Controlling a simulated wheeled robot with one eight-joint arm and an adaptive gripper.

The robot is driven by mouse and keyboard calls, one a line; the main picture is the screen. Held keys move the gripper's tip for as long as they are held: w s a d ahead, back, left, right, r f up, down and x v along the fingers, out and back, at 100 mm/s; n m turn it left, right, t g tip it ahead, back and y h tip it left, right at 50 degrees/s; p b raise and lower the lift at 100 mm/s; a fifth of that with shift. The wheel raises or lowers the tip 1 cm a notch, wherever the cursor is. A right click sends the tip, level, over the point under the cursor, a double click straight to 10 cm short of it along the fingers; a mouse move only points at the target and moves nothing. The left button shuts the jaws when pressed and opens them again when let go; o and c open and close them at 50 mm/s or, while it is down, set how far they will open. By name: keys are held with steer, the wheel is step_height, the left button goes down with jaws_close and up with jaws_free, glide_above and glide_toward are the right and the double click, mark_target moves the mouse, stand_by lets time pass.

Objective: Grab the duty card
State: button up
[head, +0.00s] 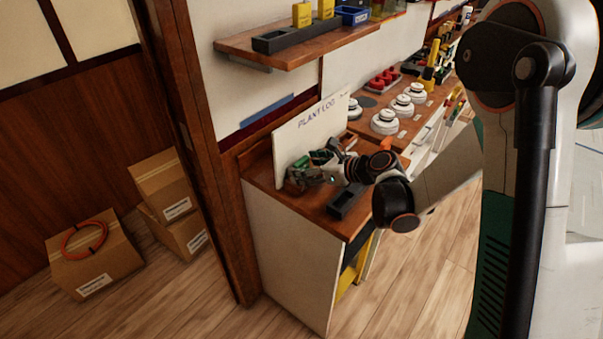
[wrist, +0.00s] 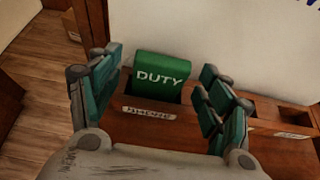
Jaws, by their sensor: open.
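The duty card (wrist: 161,77) is green with white "DUTY" lettering. In the wrist view it stands upright, leaning back in a slot of a wooden holder by the white board. My gripper (wrist: 156,95) is open, with one finger on each side of the card in the picture. Neither finger visibly touches it. In the head view my gripper (head: 305,172) is over the left end of the counter, in front of the "PLANT LOG" board. The card is hard to tell from the fingers there.
The "PLANT LOG" board (head: 311,128) stands close behind my gripper. A dark tray (head: 347,201) lies on the counter below my arm. A small label (wrist: 149,114) is on the holder's front. White round devices (head: 385,122) stand farther along. Boxes (head: 95,262) sit on the floor at left.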

steer(key=c, duration=1.1)
